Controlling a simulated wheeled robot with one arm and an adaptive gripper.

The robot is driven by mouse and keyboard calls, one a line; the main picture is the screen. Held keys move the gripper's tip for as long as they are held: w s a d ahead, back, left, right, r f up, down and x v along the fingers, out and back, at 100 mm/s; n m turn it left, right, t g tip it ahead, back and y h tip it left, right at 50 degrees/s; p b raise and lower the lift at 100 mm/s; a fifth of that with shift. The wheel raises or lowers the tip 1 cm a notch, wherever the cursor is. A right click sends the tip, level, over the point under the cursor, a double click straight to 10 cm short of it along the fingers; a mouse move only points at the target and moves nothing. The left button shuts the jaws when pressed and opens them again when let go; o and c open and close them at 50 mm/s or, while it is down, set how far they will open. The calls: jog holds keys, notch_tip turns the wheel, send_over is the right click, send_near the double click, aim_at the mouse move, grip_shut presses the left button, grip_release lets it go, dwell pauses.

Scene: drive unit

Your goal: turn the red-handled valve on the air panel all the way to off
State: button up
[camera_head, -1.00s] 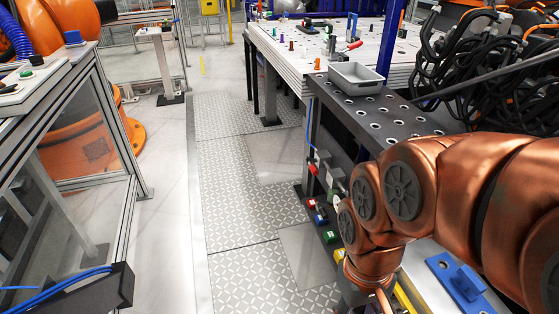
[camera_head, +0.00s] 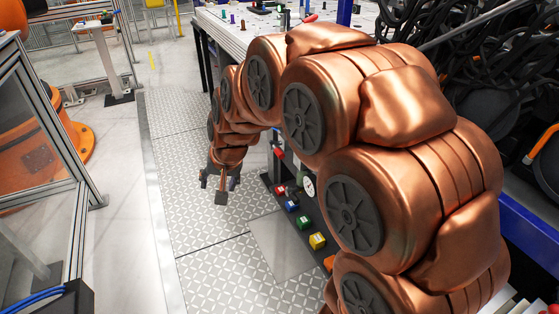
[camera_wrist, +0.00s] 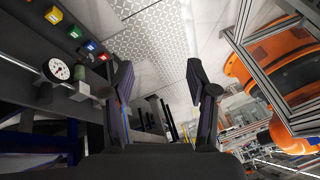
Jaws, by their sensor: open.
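The air panel (camera_head: 313,213) is a dark board low on the side of the bench, with a round white gauge (camera_head: 309,187). A small red part (camera_head: 279,153), which looks like the valve's red handle, shows at its far end, partly covered by my arm. My gripper (camera_head: 219,187) is open and empty, hanging over the walkway to the left of the panel and apart from it. In the wrist view, my open fingers (camera_wrist: 160,78) have nothing between them. The gauge (camera_wrist: 59,69) is to their left there; I cannot make out the red handle in that view.
Several coloured blocks, including a yellow one (camera_head: 317,241), line the panel's edge. The patterned floor plates (camera_head: 205,235) left of the panel are clear. A white-topped table (camera_head: 235,35) stands behind, and a framed glass enclosure (camera_head: 35,130) at left.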

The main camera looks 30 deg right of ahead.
jog(key=w+d+f+m+t+h+b, duration=0.1)
jog(key=w+d+f+m+t+b, duration=0.3)
jog(key=w, duration=0.7)
jog(key=w+d+f+m+t+h+b, duration=0.15)
jog(key=w+d+f+b, duration=0.35)
jog(key=w, duration=0.6)
jog(key=w+d+f+m+t+h+b, duration=0.2)
jog(key=w+d+f+m+b, duration=0.25)
jog(key=w, duration=0.55)
jog(key=m+h+b, duration=0.9)
jog(key=m+h, duration=0.2)
jog(key=h, duration=0.1)
send_near(279, 153)
jog(key=w+d+f, duration=0.1)
jog(key=w+d, duration=0.2)
jog(key=shift+t, duration=0.45)
jog(key=x, duration=0.2)
jog(key=b+x, duration=0.1)
jog(key=x, duration=0.2)
jog(key=shift+d+f, duration=0.15)
jog(key=shift+f, duration=0.05)
jog(key=shift+b+x, duration=0.45)
jog(key=shift+x, duration=0.4)
jog(key=shift+w+d, duration=0.2)
jog(key=shift+d, duration=0.05)
